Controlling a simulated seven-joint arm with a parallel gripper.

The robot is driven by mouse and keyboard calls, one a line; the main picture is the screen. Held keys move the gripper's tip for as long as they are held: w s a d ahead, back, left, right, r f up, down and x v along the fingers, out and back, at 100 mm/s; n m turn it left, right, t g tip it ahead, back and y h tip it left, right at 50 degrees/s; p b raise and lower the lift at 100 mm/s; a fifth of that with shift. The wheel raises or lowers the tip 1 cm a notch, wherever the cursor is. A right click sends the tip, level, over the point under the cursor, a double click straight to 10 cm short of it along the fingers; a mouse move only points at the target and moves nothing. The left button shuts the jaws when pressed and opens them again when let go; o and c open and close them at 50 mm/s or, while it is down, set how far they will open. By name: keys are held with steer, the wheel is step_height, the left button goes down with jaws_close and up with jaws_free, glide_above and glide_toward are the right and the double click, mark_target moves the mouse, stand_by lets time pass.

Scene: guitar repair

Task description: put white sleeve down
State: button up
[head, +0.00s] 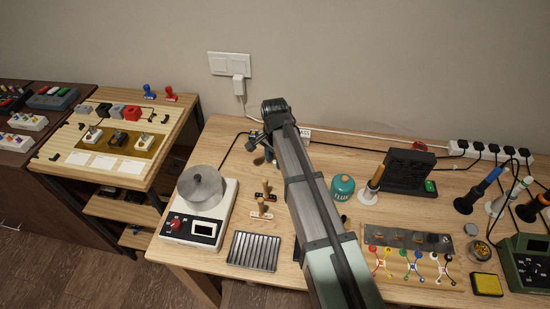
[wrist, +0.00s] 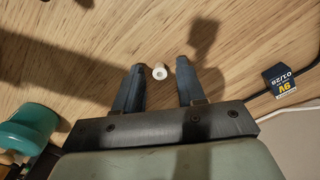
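The white sleeve (wrist: 159,72) is a small round piece with a hole. In the wrist view it is between the two fingertips of my gripper (wrist: 160,76), with a gap on each side. It appears to stand on the wooden table; whether it touches the wood is hard to tell. My gripper is open. In the head view my gripper (head: 262,154) is low over the back of the workbench (head: 235,140), near the wall; the sleeve cannot be made out there.
A teal flux pot (head: 342,187), a hot plate with a pan (head: 202,188) and a ridged metal tray (head: 253,251) stand around my arm.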

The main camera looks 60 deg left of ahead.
mark_target(275, 161)
steer(key=shift+r, duration=0.1)
step_height(275, 161, up, 12)
stand_by(0.8)
